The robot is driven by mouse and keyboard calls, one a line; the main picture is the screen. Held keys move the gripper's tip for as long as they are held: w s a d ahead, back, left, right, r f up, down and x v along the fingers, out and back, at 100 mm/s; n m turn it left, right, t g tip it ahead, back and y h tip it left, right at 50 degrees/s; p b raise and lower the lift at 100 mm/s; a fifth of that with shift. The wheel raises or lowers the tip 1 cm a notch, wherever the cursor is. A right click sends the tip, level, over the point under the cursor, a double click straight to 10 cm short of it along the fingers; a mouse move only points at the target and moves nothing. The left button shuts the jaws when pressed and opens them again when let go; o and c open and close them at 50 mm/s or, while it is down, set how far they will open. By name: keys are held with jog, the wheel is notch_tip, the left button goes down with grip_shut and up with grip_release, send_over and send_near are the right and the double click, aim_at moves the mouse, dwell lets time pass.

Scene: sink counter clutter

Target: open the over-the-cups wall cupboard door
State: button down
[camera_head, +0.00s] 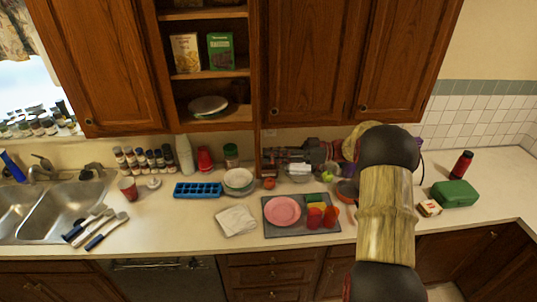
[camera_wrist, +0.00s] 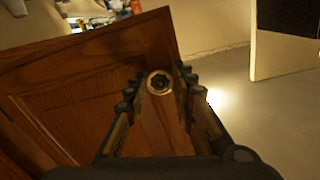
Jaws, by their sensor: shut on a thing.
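The wall cupboard doors over the cups, a left one (camera_head: 312,50) and a right one (camera_head: 405,50), look shut. Their small knobs, the left knob (camera_head: 272,113) and the right knob (camera_head: 363,107), show with no gripper on them. The red cups (camera_head: 314,218) stand below on a grey mat (camera_head: 283,230). In the wrist view my gripper (camera_wrist: 160,83) is shut on a round knob (camera_wrist: 159,81) near the corner of a brown wooden door (camera_wrist: 70,90). I cannot tell for sure which door that is. My gripper is out of the head view, where my arm drops past the bottom edge.
A pink plate (camera_head: 282,211), a green box (camera_head: 455,194) and a red bottle (camera_head: 461,164) stand on the counter. A sink (camera_head: 70,205) is at the left. In the wrist view, pale floor (camera_wrist: 235,110) lies right of the door and a pale panel (camera_wrist: 285,40) stands upper right.

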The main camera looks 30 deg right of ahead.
jog(key=shift+w+r, duration=0.1)
jog(key=shift+r, duration=0.15)
jog(key=c, duration=1.9)
grip_release()
jog(key=o, duration=0.4)
jog(key=shift+f, duration=0.15)
jog(key=v, duration=1.2)
jog(key=shift+f, duration=0.1)
